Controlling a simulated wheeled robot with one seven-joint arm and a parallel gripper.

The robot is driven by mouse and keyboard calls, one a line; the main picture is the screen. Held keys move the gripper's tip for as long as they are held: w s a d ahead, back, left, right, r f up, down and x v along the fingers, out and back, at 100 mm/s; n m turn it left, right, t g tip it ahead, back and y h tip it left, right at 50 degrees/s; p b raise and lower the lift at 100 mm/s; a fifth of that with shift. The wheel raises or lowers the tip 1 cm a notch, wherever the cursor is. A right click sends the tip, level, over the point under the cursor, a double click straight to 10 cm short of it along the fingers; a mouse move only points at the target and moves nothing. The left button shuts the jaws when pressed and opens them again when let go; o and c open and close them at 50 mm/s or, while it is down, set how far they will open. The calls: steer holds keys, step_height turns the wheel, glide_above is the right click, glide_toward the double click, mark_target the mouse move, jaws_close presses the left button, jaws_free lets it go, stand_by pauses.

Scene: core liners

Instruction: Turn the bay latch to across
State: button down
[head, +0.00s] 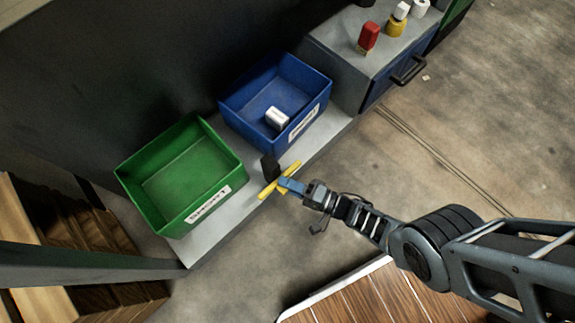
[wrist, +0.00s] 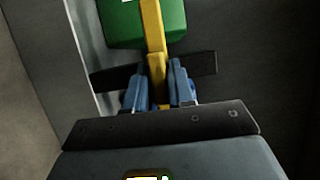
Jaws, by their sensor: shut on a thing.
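The bay latch is a yellow bar (head: 268,191) by a black block (head: 269,167) at the front edge of the grey shelf, between the two bins. In the head view the bar lies slanted, roughly along the shelf edge. My gripper (head: 284,185) reaches it from the lower right and is shut on the bar near its middle. In the wrist view the yellow bar (wrist: 153,30) runs nearly upright between the blue fingers of my gripper (wrist: 159,90). A dark plate (wrist: 203,63) crosses behind it. The fingers hide part of the bar.
An empty green bin (head: 212,142) stands left of the latch. A blue bin (head: 316,84) holding a white block (head: 277,118) stands above it. A grey cabinet (head: 340,45) carries red, yellow and white items. A wooden surface (head: 350,298) lies below my arm. Open floor is at right.

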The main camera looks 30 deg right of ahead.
steer(key=c, duration=1.1)
jaws_free()
steer(key=shift+d, duration=0.1)
steer(key=shift+p+v, duration=0.5)
steer(key=shift+v, duration=3.35)
steer(key=shift+f, duration=0.1)
